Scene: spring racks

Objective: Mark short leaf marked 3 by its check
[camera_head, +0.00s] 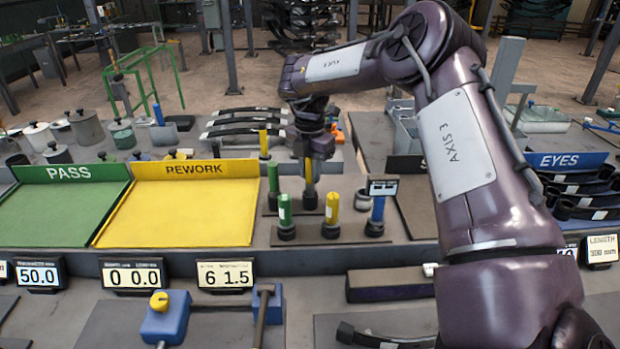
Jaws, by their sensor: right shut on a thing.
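My right gripper (311,150) reaches down over the marker stand (300,238) at the middle of the bench. It is shut on a yellow marker (309,172), whose dark foot is at or just above the stand; I cannot tell which. Green markers (285,209), another yellow marker (332,207) and a blue marker (377,209) stand upright around it. Short dark leaves (245,124) lie at the back. Part of a dark leaf (385,338) shows at the front, partly behind my arm. No number 3 is readable on any leaf. My left gripper is not in view.
A green PASS tray (62,208) and yellow REWORK tray (180,210) lie empty on the left. Number displays (132,276) line the front ledge. A blue fixture (165,317) stands front left. An EYES rack (567,160) holds dark leaves at right.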

